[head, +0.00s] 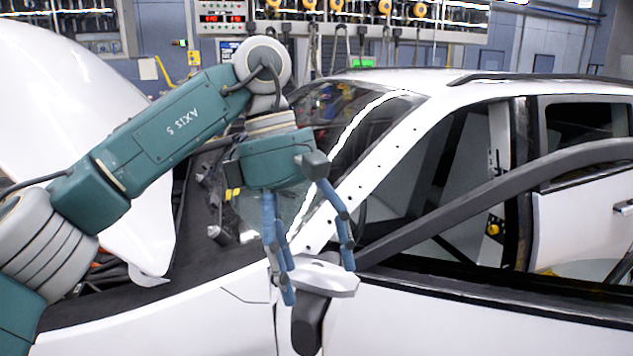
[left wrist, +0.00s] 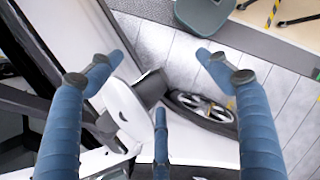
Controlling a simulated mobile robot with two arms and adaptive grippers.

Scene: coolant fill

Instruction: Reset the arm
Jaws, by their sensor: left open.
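My left arm comes in from the left in the head view, over the front of a white car (head: 190,325). Its gripper (head: 318,282) hangs fingers-down by the car's side mirror (head: 325,275), with blue jointed fingers spread apart. The white and dark mirror (left wrist: 125,105) shows below and between the fingers there. From these views I cannot tell whether a finger touches the mirror. My right gripper is in neither view.
The raised white hood (head: 75,110) stands at the left, close to my left arm. A dark bar (head: 500,195) slants across the car's side opening. A wheel (left wrist: 200,106) and pale floor show in the left wrist view. Equipment racks (head: 400,35) line the back.

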